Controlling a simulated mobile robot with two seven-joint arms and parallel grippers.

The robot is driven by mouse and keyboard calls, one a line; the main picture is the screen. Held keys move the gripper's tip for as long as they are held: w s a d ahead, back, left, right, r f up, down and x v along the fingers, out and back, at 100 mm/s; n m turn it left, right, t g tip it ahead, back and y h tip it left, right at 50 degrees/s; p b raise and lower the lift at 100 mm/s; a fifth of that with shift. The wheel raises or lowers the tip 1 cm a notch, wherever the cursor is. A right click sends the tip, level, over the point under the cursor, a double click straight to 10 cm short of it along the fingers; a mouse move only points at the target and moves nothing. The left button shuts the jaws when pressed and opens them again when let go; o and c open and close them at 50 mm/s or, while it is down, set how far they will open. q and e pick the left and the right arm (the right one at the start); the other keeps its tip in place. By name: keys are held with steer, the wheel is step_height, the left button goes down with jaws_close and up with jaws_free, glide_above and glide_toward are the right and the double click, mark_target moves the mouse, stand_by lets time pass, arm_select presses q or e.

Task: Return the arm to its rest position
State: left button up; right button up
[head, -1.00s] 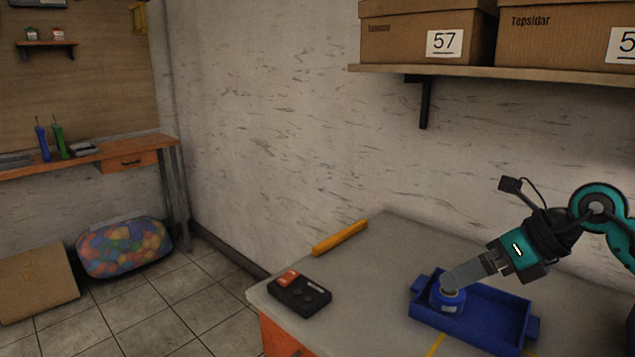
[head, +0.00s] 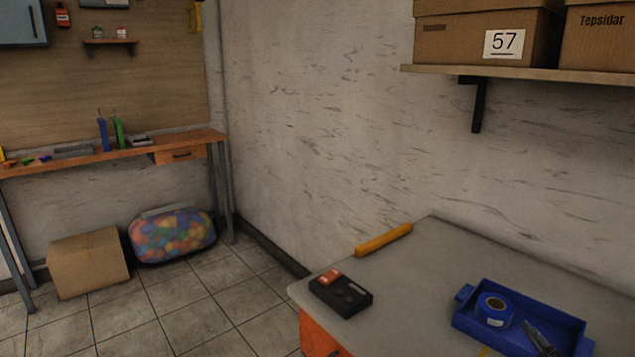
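A blue roll (head: 495,309) with a pale label lies in the left part of the blue tray (head: 465,318) on the grey table. A narrow dark grey tip (head: 538,338), which looks like the end of my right gripper, shows at the bottom edge, just right of the roll and apart from it. The rest of that gripper and its arm are out of the picture, and I cannot tell whether its fingers are open. My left gripper is not in view.
A black control box (head: 341,296) with a red switch and an orange-yellow bar (head: 383,240) are on the table (head: 420,270). A shelf (head: 520,75) with cardboard boxes hangs above. A cardboard box (head: 88,263) and a bag of coloured balls (head: 172,236) stand on the floor.

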steer(key=s+a+f+m+g+y, duration=0.25)
steer(key=s+f+g, duration=0.4)
steer(key=s, duration=0.35)
steer(key=s+a+f+m+g+y, duration=0.1)
steer(key=s+a+f+m+g, duration=0.1)
steer(key=s+a+f+g, duration=0.45)
steer(key=w+f+t+y, duration=0.1)
steer(key=w+f+t, duration=0.3)
steer(key=f+t, duration=0.4)
steer(key=shift+w+f+n+t+p, duration=0.35)
steer(key=shift+f+t+p, duration=0.05)
steer(key=shift+p, duration=0.05)
steer(key=shift+c, duration=0.5)
